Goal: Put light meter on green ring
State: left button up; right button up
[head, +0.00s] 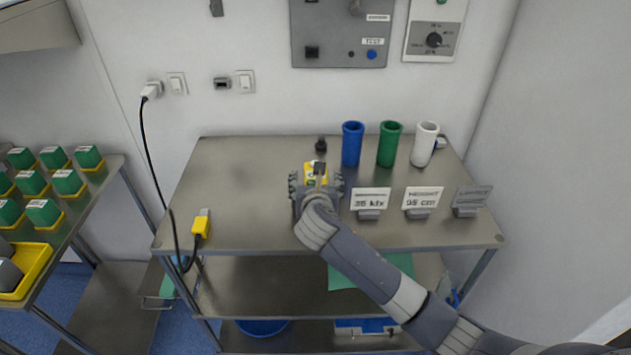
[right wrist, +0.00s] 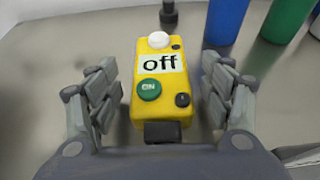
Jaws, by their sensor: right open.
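The light meter appears to be the yellow box (head: 316,172) on the steel table, left of the coloured cylinders. In the right wrist view the yellow meter (right wrist: 160,105) has a white dome, a display reading "off" and a green ON button. My right gripper (head: 316,188) is open, with its fingers on either side of the meter. In the right wrist view the gripper's fingers (right wrist: 160,95) show gaps to the meter on both sides. I cannot make out a green ring on the table. My left gripper is not in view.
Blue (head: 352,145), green (head: 389,145) and white (head: 425,145) cylinders stand behind a row of small signs (head: 418,198). A small black object (head: 321,145) stands behind the meter. A yellow cabled piece (head: 201,224) lies at the front left. The table's left part is mostly clear.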

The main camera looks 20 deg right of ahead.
jog(key=shift+w+d+f, duration=0.2)
jog(key=shift+w+f, duration=0.05)
jog(key=shift+w, duration=0.35)
jog(key=c, duration=1.4)
jog(key=shift+r, duration=0.85)
notch_tip(320, 180, up, 2)
jog(key=shift+r, duration=0.2)
jog(key=s+a, duration=0.3)
jog(key=s, duration=0.1)
jog(key=s+a, duration=0.3)
jog(key=s, duration=0.1)
jog(key=s+a+r, duration=0.1)
jog(key=s+a, duration=0.2)
jog(key=s, duration=0.2)
jog(key=shift+a, duration=0.2)
jog(key=s+d+r+m+h, duration=0.1)
jog(key=s+d, duration=0.3)
jog(key=s, duration=0.2)
jog(key=s+d+r+m+g+h, duration=0.1)
jog(key=s+d, duration=0.3)
jog(key=s, duration=0.3)
jog(key=shift+d+r+h, duration=0.25)
jog(key=shift+d+h, duration=0.05)
jog(key=shift+d, duration=0.05)
